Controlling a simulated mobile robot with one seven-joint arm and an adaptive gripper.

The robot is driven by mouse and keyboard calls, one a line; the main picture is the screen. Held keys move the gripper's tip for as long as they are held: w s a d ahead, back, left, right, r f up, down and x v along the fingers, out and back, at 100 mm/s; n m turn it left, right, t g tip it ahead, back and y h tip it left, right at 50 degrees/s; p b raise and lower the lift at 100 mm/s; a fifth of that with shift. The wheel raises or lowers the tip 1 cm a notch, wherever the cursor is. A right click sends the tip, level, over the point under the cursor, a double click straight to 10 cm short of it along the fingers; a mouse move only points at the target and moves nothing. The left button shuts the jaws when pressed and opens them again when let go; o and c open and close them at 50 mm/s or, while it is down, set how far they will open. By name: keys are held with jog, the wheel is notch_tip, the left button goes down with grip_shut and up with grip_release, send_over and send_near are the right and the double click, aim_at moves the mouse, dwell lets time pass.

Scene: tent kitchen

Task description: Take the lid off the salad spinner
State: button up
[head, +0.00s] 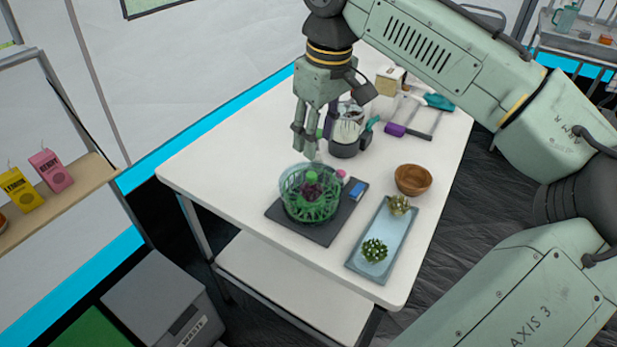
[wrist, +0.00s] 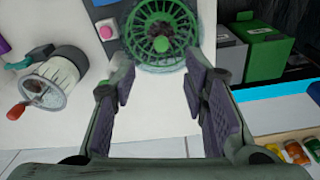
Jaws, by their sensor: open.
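The salad spinner (head: 299,205) is a green slotted basket in a clear bowl, standing upright on a dark plate with a blue display (head: 357,190). A green knob (head: 311,176) sits at its top centre, and dark contents show inside. The lid looks clear, so its edge is hard to make out. My gripper (head: 306,150) is open and empty, pointing down above and slightly behind the spinner, apart from it. In the wrist view the open fingers (wrist: 160,88) frame the space just below the knob (wrist: 161,43); the spinner's top edge is cut off.
A blue tray (head: 365,222) with two small plants and a wooden bowl (head: 413,180) stand right of the spinner. A grey crank-handled device (wrist: 57,85) stands close behind my gripper. The table's left part (head: 225,160) is clear.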

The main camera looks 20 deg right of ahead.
aim_at(312, 174)
jog(key=f, duration=0.3)
jog(key=f+p, duration=0.1)
jog(key=f, duration=0.5)
jog(key=shift+w+a+p, duration=0.3)
jog(key=shift+w+p, duration=0.05)
jog(key=shift+w, duration=0.05)
grip_shut()
